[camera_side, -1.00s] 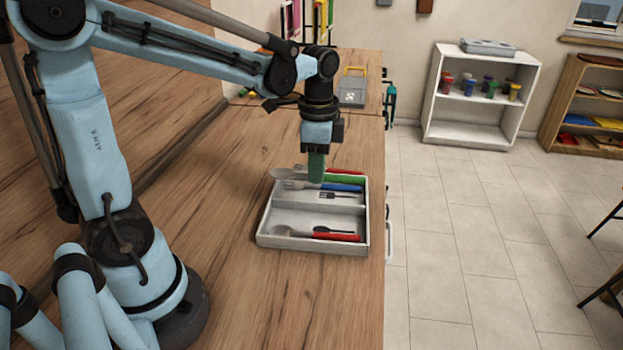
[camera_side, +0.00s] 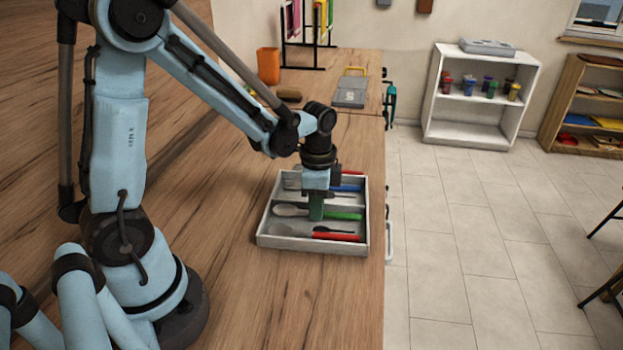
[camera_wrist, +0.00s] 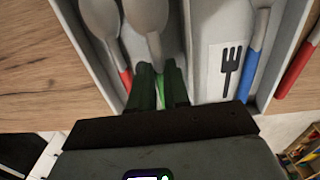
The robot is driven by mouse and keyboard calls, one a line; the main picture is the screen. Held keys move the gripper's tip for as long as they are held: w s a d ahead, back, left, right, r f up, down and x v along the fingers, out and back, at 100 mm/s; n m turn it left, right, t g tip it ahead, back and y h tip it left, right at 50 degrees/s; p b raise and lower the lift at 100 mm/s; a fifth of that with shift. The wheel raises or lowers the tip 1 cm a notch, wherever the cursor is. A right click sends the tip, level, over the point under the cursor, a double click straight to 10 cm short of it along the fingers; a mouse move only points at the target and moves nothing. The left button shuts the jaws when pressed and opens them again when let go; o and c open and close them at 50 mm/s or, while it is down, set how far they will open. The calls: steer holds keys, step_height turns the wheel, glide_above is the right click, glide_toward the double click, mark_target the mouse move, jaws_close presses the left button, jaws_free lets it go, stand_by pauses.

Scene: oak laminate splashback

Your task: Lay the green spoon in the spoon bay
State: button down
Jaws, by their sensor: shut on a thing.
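The green spoon, with a grey bowl (camera_side: 288,210) and a green handle (camera_side: 345,216), is held level, low within the near bay of the grey tray (camera_side: 263,238). I cannot tell whether it touches the bay floor. My gripper (camera_side: 316,217) is shut on its handle. In the wrist view, my gripper's green fingers (camera_wrist: 160,85) pinch the green spoon (camera_wrist: 147,14) beside a red-handled spoon (camera_wrist: 99,18). This near bay is the spoon bay; it holds the red-handled spoon (camera_side: 282,230) and a dark spoon mark. The fingers hide part of the handle.
The far bay has a fork label (camera_wrist: 228,70) and a blue-handled piece (camera_wrist: 252,65). A red-handled piece (camera_wrist: 302,65) lies beyond a wall to its right. A divider separates the bays. Bare wood lies left of the tray; the counter edge is close on its right.

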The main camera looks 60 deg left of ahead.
steer(key=shift+f, duration=0.75)
stand_by(0.7)
steer(key=c, duration=1)
jaws_free()
step_height(320, 180, up, 12)
steer(key=shift+r, duration=0.1)
